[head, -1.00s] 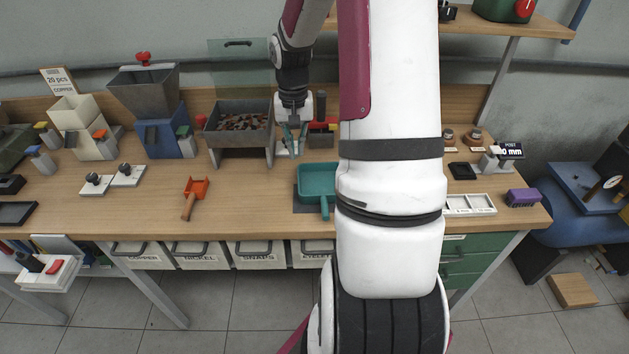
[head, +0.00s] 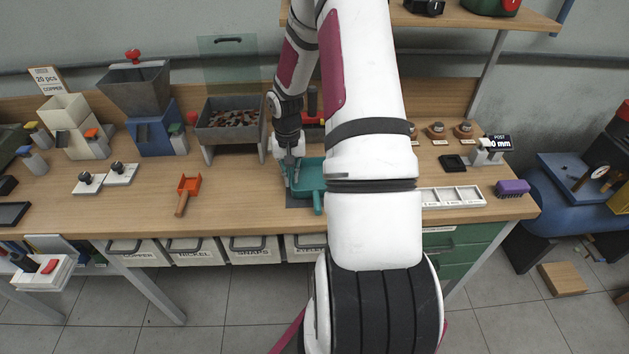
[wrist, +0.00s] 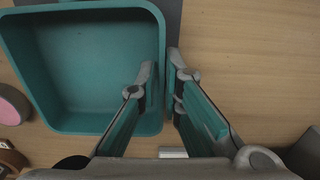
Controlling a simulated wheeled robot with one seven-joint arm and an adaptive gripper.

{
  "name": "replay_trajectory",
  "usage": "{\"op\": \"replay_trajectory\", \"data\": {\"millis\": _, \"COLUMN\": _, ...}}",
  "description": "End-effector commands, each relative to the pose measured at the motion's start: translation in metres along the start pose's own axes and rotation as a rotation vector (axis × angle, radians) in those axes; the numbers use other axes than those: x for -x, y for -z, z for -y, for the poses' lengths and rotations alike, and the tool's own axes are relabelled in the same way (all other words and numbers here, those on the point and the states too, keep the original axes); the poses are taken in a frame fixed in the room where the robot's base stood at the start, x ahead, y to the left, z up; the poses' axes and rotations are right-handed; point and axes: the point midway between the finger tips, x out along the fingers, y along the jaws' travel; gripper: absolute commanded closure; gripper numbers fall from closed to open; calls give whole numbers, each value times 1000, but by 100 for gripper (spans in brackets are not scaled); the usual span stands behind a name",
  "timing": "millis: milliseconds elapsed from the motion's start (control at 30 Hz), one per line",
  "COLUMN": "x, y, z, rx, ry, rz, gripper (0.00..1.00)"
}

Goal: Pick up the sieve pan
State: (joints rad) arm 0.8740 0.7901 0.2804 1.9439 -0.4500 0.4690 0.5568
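The sieve pan (head: 313,173), a teal square pan with a short handle toward the front edge, lies on a dark mat on the bench. My arm hides its right part in the head view. My gripper (head: 290,181) is low at the pan's left side. In the wrist view the pan (wrist: 85,60) fills the upper left. There my gripper (wrist: 162,68) has its fingers a small gap apart, one over the pan's inside and one just outside its wall. The wall lies between them; I see no clear contact.
A grey bin of mixed pieces (head: 230,118) stands behind and left of the pan. An orange scoop (head: 187,190) lies to the left. A white sectioned tray (head: 452,197) lies to the right. Bare bench lies between scoop and pan.

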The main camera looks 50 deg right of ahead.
Motion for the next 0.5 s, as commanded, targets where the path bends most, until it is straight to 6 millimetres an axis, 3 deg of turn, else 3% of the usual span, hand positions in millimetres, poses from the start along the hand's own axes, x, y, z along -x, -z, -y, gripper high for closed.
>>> {"op": "replay_trajectory", "data": {"millis": 100, "x": -9, "y": 0, "z": 0, "rx": 0, "ry": 0, "rz": 1, "gripper": 92}}
{"op": "replay_trajectory", "data": {"millis": 333, "x": -11, "y": 0, "z": 0, "rx": 0, "ry": 0, "rz": 0, "gripper": 92}}
{"op": "replay_trajectory", "data": {"millis": 400, "x": -11, "y": 0, "z": 0, "rx": 0, "ry": 0, "rz": 0, "gripper": 100}}
{"op": "replay_trajectory", "data": {"millis": 500, "x": -10, "y": 0, "z": 0, "rx": 0, "ry": 0, "rz": -1, "gripper": 100}}
